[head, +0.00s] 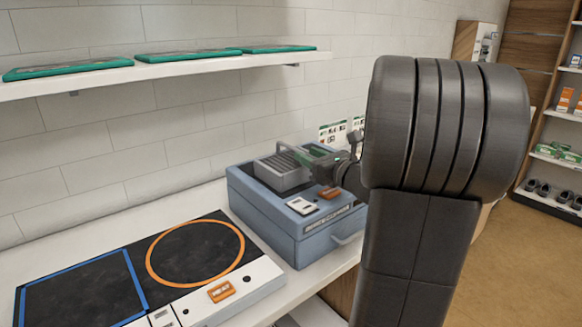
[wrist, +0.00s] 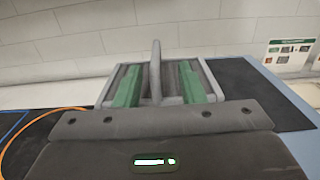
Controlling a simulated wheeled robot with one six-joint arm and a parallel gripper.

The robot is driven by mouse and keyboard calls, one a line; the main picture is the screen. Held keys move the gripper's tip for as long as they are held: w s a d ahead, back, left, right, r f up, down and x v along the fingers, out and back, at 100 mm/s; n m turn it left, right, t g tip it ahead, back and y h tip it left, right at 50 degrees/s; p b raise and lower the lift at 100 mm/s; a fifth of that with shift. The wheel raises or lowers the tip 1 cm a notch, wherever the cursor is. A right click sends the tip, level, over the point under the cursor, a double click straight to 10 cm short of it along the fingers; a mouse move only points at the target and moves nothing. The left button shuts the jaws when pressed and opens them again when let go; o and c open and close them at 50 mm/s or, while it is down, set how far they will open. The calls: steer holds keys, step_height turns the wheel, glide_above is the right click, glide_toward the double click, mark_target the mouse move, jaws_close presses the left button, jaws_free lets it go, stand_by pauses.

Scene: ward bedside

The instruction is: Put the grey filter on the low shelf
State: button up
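The grey filter (head: 280,173) is a ridged block with a raised handle, on top of a blue-grey machine (head: 300,247). In the wrist view the filter (wrist: 156,55) shows a dark slatted body in a grey frame, with an upright fin in the middle. My gripper (head: 305,153) is at the filter from the right. In the wrist view my gripper's green fingers (wrist: 159,82) stand on either side of the fin, with gaps to it, so it looks open. A white wall shelf (head: 205,74) is at the upper left; whether it is the low shelf is unclear.
Flat green-edged items (head: 185,55) lie on the wall shelf. A dark panel (head: 75,270) with a blue square and an orange circle lies on the counter left of the machine. My arm hides the right of the counter. Stocked shelves (head: 560,150) stand far right.

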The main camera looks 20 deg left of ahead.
mark_target(294, 149)
steer(key=x, duration=0.4)
steer(key=shift+s+a+p, duration=0.15)
steer(key=shift+a+p, duration=0.2)
steer(key=shift+a, duration=0.2)
steer(key=shift+w+a, duration=0.35)
steer(key=shift+a, duration=0.05)
steer(key=shift+r, duration=0.1)
jaws_close()
